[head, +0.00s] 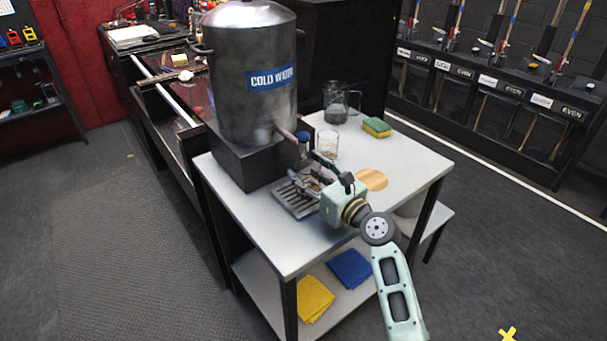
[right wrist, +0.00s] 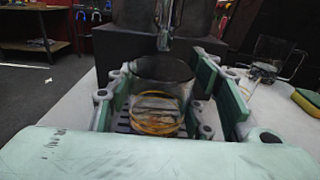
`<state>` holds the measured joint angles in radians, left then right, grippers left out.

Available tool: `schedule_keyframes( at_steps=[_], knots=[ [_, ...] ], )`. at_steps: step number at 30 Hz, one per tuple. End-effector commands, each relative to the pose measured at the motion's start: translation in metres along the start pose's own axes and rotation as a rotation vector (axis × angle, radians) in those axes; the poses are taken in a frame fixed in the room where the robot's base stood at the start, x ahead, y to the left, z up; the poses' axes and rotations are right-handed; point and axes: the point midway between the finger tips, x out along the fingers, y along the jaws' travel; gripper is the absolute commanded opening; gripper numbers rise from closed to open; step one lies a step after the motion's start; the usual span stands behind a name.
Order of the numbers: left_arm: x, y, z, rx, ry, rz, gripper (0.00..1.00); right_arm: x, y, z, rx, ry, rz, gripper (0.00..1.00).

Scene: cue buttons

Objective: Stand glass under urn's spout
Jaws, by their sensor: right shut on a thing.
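The urn (head: 255,55) is a steel cylinder labelled COLD WATER on a dark block. Its spout (head: 287,135) has a blue-topped tap (head: 304,137); it also shows in the right wrist view (right wrist: 165,25), beyond the glass. A slatted drip tray (head: 296,202) lies below. My right gripper (head: 320,172) is shut on a clear glass (right wrist: 158,95), upright between its green fingers, amber at the bottom. The glass is over the tray, on the near side of the spout. Fingers mostly hide it in the head view; I cannot tell whether its base touches the tray. My left gripper is out of view.
Another clear glass (head: 327,145) stands behind the gripper, near a glass jug (head: 337,108) and a sponge (head: 377,127). A round wooden disc (head: 371,179) lies on the white table (head: 415,165). Yellow and blue cloths (head: 349,268) lie on the lower shelf.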

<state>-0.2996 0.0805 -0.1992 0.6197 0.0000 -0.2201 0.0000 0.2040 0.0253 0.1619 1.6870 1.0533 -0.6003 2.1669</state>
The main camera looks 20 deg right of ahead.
Motion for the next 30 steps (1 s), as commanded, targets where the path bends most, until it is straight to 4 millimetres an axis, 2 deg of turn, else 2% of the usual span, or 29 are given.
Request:
schedule_keyframes(
  at_steps=[5,9,22,23,29,30],
  knots=[
    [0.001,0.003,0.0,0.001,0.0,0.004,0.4,0.019,0.0,0.002,-0.001,-0.002,-0.001,0.16],
    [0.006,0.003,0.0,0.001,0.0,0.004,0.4,0.017,0.0,-0.013,-0.001,0.001,0.0,0.16],
    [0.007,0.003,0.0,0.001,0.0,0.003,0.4,0.017,0.0,-0.016,0.0,-0.001,-0.001,0.16],
    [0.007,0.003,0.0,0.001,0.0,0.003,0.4,0.017,0.0,-0.017,0.0,0.001,-0.001,0.48],
    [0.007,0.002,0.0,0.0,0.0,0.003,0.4,0.017,0.0,-0.017,0.0,0.001,-0.001,0.66],
    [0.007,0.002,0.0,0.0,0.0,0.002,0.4,0.017,0.0,-0.017,0.0,0.0,0.0,0.66]
  ],
)
